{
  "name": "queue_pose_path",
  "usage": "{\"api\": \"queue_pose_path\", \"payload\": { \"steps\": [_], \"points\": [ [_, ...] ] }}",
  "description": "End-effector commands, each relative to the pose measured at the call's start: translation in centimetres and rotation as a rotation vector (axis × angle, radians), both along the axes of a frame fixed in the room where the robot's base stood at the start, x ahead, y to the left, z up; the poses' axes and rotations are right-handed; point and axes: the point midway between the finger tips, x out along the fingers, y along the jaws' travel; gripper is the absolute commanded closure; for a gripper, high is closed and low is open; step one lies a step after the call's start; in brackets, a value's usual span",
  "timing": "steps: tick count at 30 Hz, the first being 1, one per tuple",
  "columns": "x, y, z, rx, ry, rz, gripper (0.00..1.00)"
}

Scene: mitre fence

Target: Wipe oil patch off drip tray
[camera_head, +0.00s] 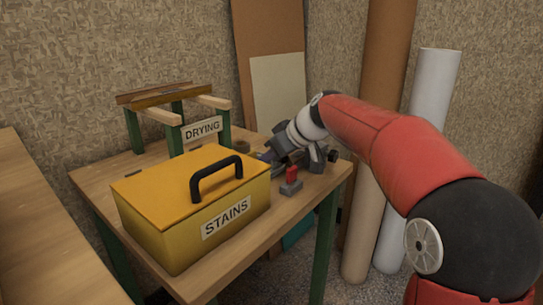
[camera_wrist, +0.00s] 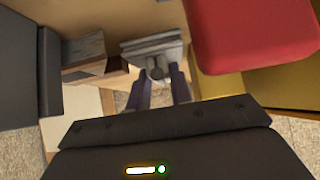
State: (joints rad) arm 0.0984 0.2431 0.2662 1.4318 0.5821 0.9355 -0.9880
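My gripper (camera_wrist: 160,82) shows in the wrist view with two dark fingers apart and a gap between them. In the head view my wrist reaches down over the far right of the table, behind the yellow box, and the fingertips are hard to make out. I cannot pick out a drip tray, an oil patch or a wiping cloth for certain in either view.
The yellow lidded STAINS box (camera_head: 160,222) fills the table's (camera_head: 94,179) front. The green-legged DRYING rack (camera_head: 170,118) stands behind. A small red-topped grey piece (camera_head: 291,180) sits near the right edge. Tall rolls (camera_head: 418,155) and boards (camera_head: 275,85) lean against the wall.

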Motion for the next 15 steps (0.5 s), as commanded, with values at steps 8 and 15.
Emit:
{"api": "queue_pose_path", "payload": {
  "steps": [8,15],
  "points": [
    [-0.01,-0.02,0.01,0.000,0.000,0.000,0.95],
    [0.00,0.00,0.41,0.000,-0.001,-0.001,1.00]
  ]
}}
